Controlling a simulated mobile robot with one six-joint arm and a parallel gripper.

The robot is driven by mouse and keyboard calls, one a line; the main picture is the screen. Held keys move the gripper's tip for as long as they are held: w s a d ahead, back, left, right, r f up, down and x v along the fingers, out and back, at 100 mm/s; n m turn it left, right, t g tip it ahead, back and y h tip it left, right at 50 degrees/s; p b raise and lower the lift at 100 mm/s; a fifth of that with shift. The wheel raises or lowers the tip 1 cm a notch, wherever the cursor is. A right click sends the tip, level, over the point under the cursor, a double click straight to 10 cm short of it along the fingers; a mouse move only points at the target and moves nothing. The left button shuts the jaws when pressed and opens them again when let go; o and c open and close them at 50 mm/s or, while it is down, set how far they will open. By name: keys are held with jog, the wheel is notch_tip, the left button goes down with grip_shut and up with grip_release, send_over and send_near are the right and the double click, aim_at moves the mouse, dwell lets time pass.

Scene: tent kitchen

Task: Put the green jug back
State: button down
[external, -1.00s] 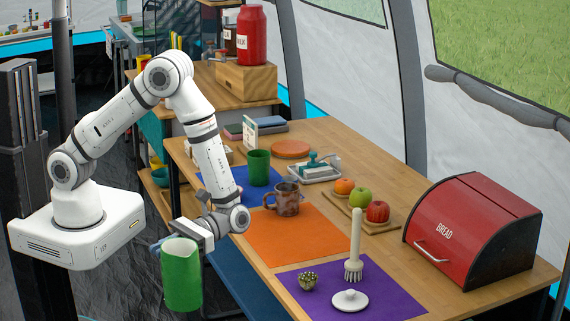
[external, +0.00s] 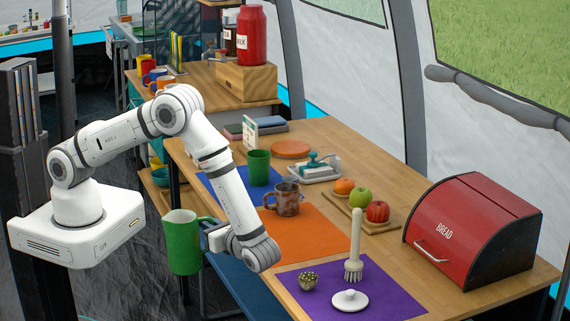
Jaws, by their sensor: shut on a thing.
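The green jug (external: 182,246) is upright, with a pale interior, and hangs in the air off the near left edge of the table. My gripper (external: 212,233) is shut on the jug at its handle side, to the right of the jug's body. The fingertips are partly hidden, so the exact grip on the handle is hard to see. A smaller green cup (external: 259,167) stands on the blue mat (external: 228,185). A brown mottled mug (external: 287,200) stands by the far edge of the orange mat (external: 310,238).
A red bread bin (external: 473,232) stands at the right. Fruit (external: 360,198) sits on a board. Much of the orange mat is clear.

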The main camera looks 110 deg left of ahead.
jog(key=w+a+r+m+t+y, duration=0.2)
jog(key=w+a+m+t+y, duration=0.25)
jog(key=w+t, duration=0.2)
jog(key=w+a+r+m+t+y, duration=0.3)
jog(key=w+a+m+t+y, duration=0.15)
jog(key=w+a, duration=0.2)
jog(key=w+d+r+m+t+h, duration=0.1)
jog(key=w+r+m+t, duration=0.25)
jog(key=w+t, duration=0.35)
jog(key=w+d+r+m+t, duration=0.1)
jog(key=w+r+m+t, duration=0.3)
jog(key=w, duration=0.6)
notch_tip(320, 180, down, 11)
jog(key=t, duration=0.1)
jog(key=shift+m, duration=0.45)
jog(key=shift+f, duration=0.1)
jog(key=c, duration=1.9)
grip_release()
jog(key=shift+w+f+b, duration=0.1)
jog(key=shift+f+b, duration=0.05)
jog(key=shift+b, duration=0.2)
jog(key=shift+c, duration=0.2)
jog(key=o, duration=0.5)
jog(key=shift+c, duration=0.2)
